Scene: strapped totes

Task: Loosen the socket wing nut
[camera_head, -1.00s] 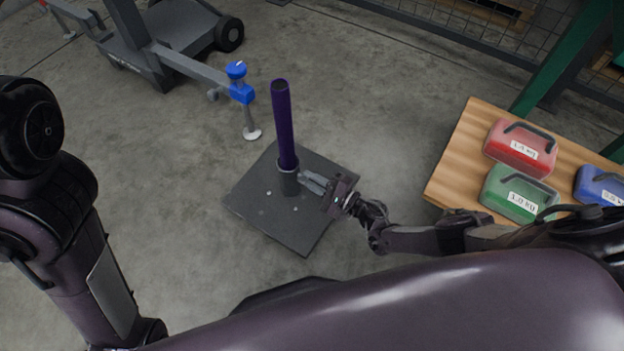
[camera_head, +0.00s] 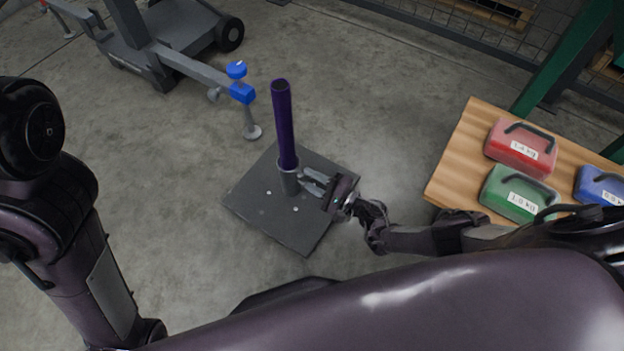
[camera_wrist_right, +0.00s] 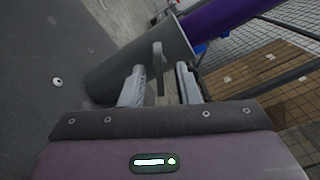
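A grey cylindrical socket (camera_head: 290,182) stands upright on a dark square base plate (camera_head: 262,222). A purple tube (camera_head: 284,125) rises out of it. The socket also shows in the right wrist view (camera_wrist_right: 115,77). There the grey wing nut (camera_wrist_right: 158,62) sticks out of the socket's side, its flat wing between my right fingers. My right gripper (camera_wrist_right: 160,84) is open, with a visible gap on each side of the wing. In the head view, my right gripper (camera_head: 310,181) is beside the socket, on its right. My left arm is at the left edge; its gripper is out of view.
A wheeled grey frame with a blue clamp (camera_head: 241,92) stands behind the plate. Floor left of the plate is clear.

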